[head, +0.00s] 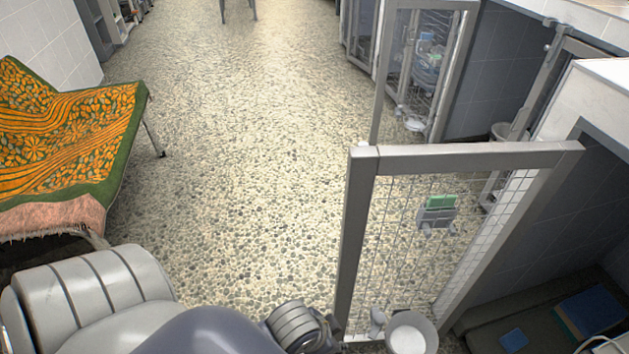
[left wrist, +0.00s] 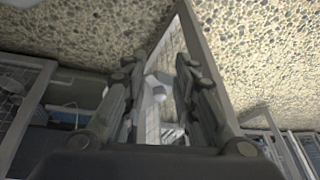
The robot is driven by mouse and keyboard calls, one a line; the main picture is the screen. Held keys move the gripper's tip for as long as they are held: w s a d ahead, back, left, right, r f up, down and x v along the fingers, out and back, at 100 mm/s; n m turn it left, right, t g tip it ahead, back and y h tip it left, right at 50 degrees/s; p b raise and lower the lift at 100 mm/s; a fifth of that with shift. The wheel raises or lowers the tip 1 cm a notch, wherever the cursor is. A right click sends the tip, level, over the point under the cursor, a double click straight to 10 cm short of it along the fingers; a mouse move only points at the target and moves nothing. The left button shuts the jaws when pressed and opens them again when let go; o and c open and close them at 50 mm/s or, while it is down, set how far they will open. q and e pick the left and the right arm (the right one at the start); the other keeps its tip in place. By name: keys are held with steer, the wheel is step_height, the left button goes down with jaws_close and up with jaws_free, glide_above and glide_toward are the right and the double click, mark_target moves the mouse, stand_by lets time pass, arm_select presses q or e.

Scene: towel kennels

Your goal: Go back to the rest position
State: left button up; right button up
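My left gripper (left wrist: 155,72) shows in the left wrist view with its two dark fingers spread apart and nothing between them. Beyond the fingers are the metal frame and wire mesh of an open kennel door (left wrist: 205,55). I cannot tell the exact distance to it. In the head view, grey links of my arm cross the bottom left and bottom middle, but the left gripper itself does not show. The same door (head: 465,155) stands open at the right, near my arm. My right gripper is in neither view.
A bench under an orange and green patterned cloth (head: 60,140) stands at the left. A white bowl (head: 408,335) is low at the door, which carries a green-topped holder (head: 437,212). Blue items (head: 593,310) lie in the right kennel. The pebbled floor (head: 235,130) ahead is clear.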

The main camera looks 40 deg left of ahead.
arm_select(q)
steer(key=s+a+n, duration=0.1)
steer(key=s+a+n+g, duration=0.1)
steer(key=shift+s+a+f+y, duration=0.15)
steer(key=shift+s+a+y, duration=0.15)
steer(key=shift+s, duration=0.1)
steer(key=shift+d, duration=0.1)
